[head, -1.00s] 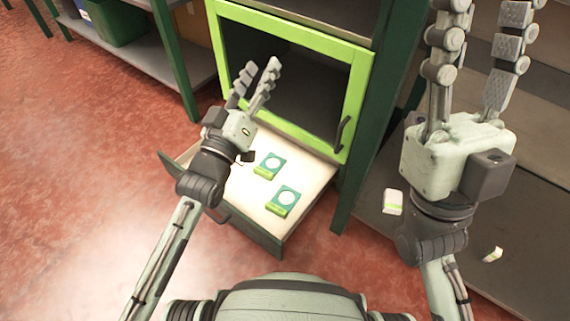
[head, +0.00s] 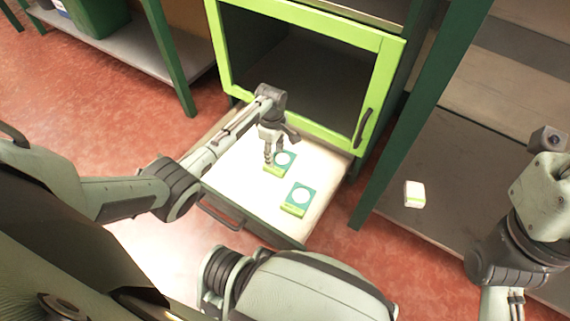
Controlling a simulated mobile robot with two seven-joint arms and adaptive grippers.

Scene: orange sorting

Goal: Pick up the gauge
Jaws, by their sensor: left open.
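A cabinet with a bright green door frame (head: 385,85) and dark handle stands above the drawer. A dark green post (head: 415,120) rises right of it. Red floor lies left.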

